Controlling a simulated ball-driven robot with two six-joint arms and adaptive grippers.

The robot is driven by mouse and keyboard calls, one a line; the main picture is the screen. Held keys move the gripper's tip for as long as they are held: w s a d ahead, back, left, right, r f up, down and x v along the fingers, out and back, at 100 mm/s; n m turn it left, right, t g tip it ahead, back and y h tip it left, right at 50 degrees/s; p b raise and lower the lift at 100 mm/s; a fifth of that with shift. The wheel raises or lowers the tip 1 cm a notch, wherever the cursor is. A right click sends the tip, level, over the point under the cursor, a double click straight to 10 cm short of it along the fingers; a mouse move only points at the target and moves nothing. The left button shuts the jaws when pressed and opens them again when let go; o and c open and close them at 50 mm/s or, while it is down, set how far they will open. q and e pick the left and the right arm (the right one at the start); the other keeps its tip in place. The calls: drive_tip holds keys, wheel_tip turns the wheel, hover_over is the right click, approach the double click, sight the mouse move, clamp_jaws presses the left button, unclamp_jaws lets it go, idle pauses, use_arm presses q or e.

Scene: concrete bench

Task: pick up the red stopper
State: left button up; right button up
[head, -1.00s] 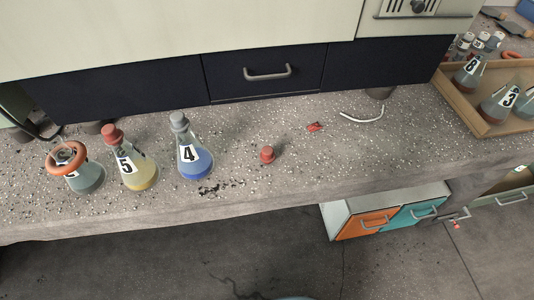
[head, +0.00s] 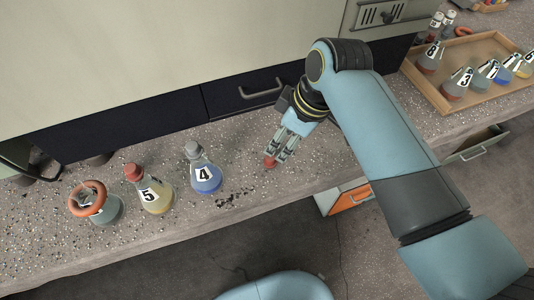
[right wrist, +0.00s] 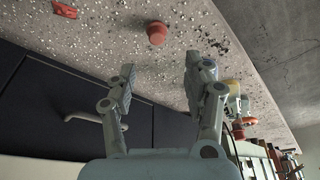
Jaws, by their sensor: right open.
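The red stopper (head: 269,162) stands on the speckled concrete bench, to the right of the flask marked 4. My right gripper (head: 279,159) is above and beside it, with its fingers pointing down towards it. In the right wrist view the red stopper (right wrist: 157,33) lies beyond the fingertips, roughly between their lines. The right gripper (right wrist: 157,78) is open, with nothing between its fingers. My left gripper is not in view.
A flask marked 4 (head: 205,178), a red-stoppered flask marked 5 (head: 155,198) and a flask with an orange ring (head: 103,209) stand to the left. A wooden tray (head: 440,97) of flasks is at the right. A small red object (right wrist: 63,9) lies on the bench.

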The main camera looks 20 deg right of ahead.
hover_over(272, 158)
drive_tip(key=s, duration=0.2)
wheel_tip(272, 158, down, 4)
drive_tip(key=shift+w+d+f+b, duration=0.25)
drive_tip(key=shift+w+f+b, duration=0.2)
drive_tip(key=shift+f, duration=0.25)
drive_tip(key=x, duration=0.4)
drive_tip(key=shift+w+d+f+b, duration=0.15)
drive_tip(key=shift+w+f+b, duration=0.05)
drive_tip(key=shift+f+b, duration=0.2)
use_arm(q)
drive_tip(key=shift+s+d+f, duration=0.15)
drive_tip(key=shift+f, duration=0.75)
use_arm(e)
drive_tip(key=c, duration=0.9)
